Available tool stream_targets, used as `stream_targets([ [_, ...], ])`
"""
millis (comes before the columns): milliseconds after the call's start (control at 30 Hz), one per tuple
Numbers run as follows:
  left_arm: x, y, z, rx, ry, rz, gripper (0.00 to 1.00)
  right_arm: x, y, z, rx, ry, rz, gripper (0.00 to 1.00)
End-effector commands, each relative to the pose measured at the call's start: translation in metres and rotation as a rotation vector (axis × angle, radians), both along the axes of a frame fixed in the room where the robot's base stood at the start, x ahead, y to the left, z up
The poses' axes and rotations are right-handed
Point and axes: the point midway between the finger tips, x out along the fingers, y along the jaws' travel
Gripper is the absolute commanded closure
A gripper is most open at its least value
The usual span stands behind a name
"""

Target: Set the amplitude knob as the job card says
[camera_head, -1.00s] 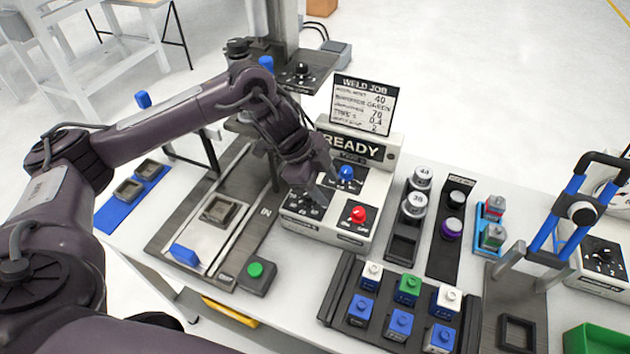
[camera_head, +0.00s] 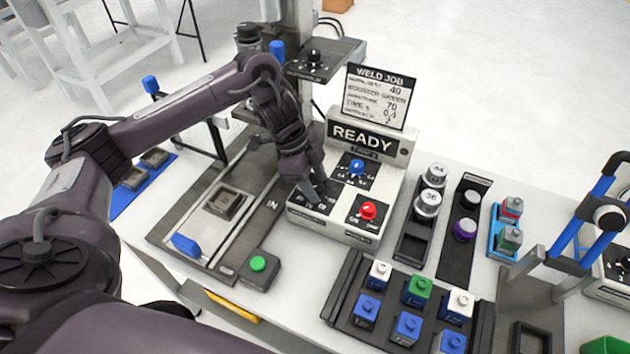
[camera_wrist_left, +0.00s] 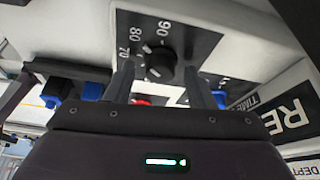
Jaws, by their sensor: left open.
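In the head view my left gripper (camera_head: 319,192) is over the front-left dial of the white control box (camera_head: 335,226) and hides the knob. The job card (camera_head: 379,96), headed WELD JOB, stands behind the box; its lines include 40, GREEN, 70 and 0.4.
A blue knob (camera_head: 356,167) and a red knob (camera_head: 368,210) sit close to the gripper on the same box. A READY display (camera_head: 363,140) rises behind them. A rack of coloured blocks (camera_head: 343,318) lies in front, and a green button box (camera_head: 259,271) front left.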

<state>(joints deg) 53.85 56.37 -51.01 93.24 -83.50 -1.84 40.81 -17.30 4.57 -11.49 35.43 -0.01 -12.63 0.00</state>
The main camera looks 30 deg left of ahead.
Motion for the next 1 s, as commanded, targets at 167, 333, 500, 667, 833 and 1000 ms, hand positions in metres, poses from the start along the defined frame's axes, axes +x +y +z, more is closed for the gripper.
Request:
stream_targets([
  [167,0.0,0.0,0.0,0.0,-0.001,0.0,0.51,0.001,0.0,0.0,0.0,-0.002,0.0,0.64],
  [333,0.0,0.0,0.0,0.0,0.0,0.0,0.69,0.002,0.0,0.0,0.001,-0.003,0.0,0.64],
  [500,0.0,0.0,0.0,0.0,-0.001,0.0,0.91,0.003,0.001,0.0,0.001,-0.005,0.0,0.64],
  [667,0.0,0.0,0.001,0.0,-0.001,0.004,0.95,0.003,0.0,0.001,0.001,-0.005,0.0,0.64],
  [833,-0.001,0.0,0.002,-0.001,0.0,0.04,0.95,0.003,0.0,0.007,0.001,-0.005,0.0,0.64],
  [1000,-0.002,0.0,0.003,0.0,0.002,0.129,0.95,0.003,0.0,0.02,0.001,-0.005,-0.001,0.64],
])
